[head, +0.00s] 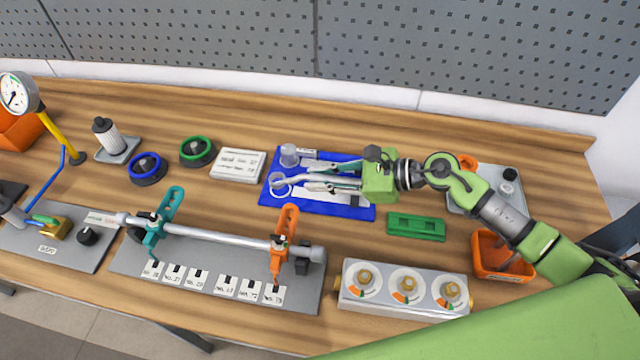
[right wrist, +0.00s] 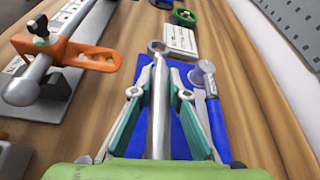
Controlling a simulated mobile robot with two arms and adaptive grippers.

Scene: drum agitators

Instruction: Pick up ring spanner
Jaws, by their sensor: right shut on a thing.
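The ring spanner (head: 292,182) is a silver bar with a ring end over the left part of the blue mat (head: 350,212). My right gripper (head: 322,178) reaches in from the right, low over the mat, and is shut on the spanner's shaft. In the right wrist view the spanner (right wrist: 160,105) runs lengthwise between the two teal-and-grey fingers (right wrist: 160,82), its ring end pointing away. Its near end is hidden by the gripper body. I cannot tell whether it touches the mat (right wrist: 181,147). My left gripper is not in view.
A green tray (head: 416,227) lies right of the mat. In front are the shaft rig with an orange clamp (head: 283,245) and a panel of brass knobs (head: 386,304). An orange bin (head: 500,268) is at right.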

